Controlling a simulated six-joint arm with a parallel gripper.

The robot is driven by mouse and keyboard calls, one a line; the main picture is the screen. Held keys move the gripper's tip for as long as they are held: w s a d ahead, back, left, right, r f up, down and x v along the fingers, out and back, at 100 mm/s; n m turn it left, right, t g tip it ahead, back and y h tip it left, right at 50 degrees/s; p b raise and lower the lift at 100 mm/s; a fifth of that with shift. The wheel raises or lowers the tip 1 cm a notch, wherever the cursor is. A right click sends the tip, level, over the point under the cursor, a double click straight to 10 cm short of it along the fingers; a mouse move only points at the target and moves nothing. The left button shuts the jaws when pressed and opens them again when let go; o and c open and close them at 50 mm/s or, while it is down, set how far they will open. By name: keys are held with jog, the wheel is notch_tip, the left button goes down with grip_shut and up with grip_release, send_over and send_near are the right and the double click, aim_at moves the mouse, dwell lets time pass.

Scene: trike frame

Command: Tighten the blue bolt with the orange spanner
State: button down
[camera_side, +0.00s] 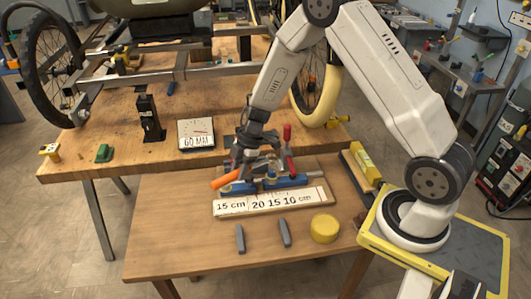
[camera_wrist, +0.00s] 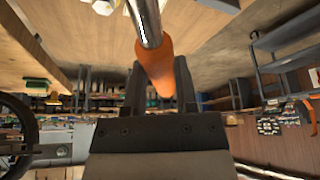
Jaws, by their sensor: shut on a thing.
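My gripper (camera_wrist: 158,82) is shut on the orange handle of the spanner (camera_wrist: 157,62); the metal shank runs up out of the wrist view. In the side view, my gripper (camera_side: 244,168) is low over the small front table, and the orange handle (camera_side: 226,180) sticks out to its left. The spanner's working end is hidden there. Blue parts (camera_side: 236,188) lie just below and right of the handle, behind the white ruler board. I cannot tell which of them is the blue bolt, or whether the spanner touches it.
The ruler board (camera_side: 230,209) lies in front of my gripper. Two grey pieces (camera_side: 285,233) and a yellow round block (camera_side: 325,228) are nearer the front edge. A red-handled tool (camera_side: 287,135) stands close behind right. The trike frame (camera_side: 180,68) is on the rear bench.

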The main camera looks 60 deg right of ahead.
jog(key=shift+f, duration=2.95)
dwell(0.7)
jog(key=c, duration=0.9)
grip_release()
grip_shut()
jog(key=shift+w+d+m+t, duration=0.2)
jog(key=shift+w+d+m, duration=0.05)
jog(key=shift+w+m, duration=0.3)
jog(key=shift+w+d+m+t, duration=0.2)
jog(key=shift+w+m, duration=0.35)
dwell(1.5)
